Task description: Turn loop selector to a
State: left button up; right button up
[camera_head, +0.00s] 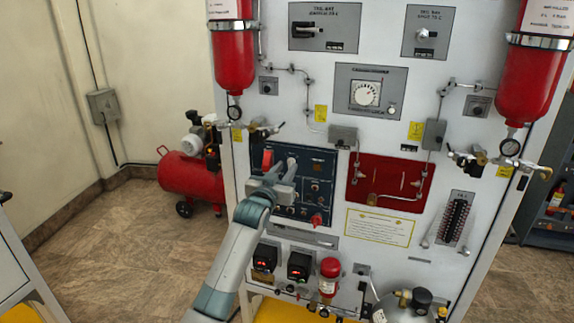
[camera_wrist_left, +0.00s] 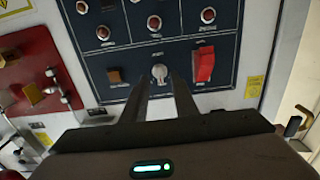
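A dark blue control panel (camera_head: 312,164) is set in the upright white board; it also shows in the left wrist view (camera_wrist_left: 135,50). My left gripper (camera_head: 280,172) is at the panel's left part. In the left wrist view its fingers (camera_wrist_left: 161,82) are apart, one on each side of the knob; contact cannot be told. My right gripper is not in view.
A red panel (camera_head: 384,183) with small valves and pipes is right of the blue one. A dial panel (camera_head: 368,92) is above. Black digital boxes (camera_head: 299,265) and a red-topped canister (camera_head: 329,272) are below. A red compressor (camera_head: 190,177) stands on the floor to the left.

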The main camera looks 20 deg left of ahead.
pick_arm(q)
jog(key=shift+w, duration=0.9)
grip_shut()
jog(key=shift+n, duration=0.4)
jog(key=n+p, duration=0.1)
jog(key=n, duration=0.3)
jog(key=shift+p, duration=0.3)
jog(key=shift+n+p, duration=0.55)
jog(key=shift+n, duration=1.55)
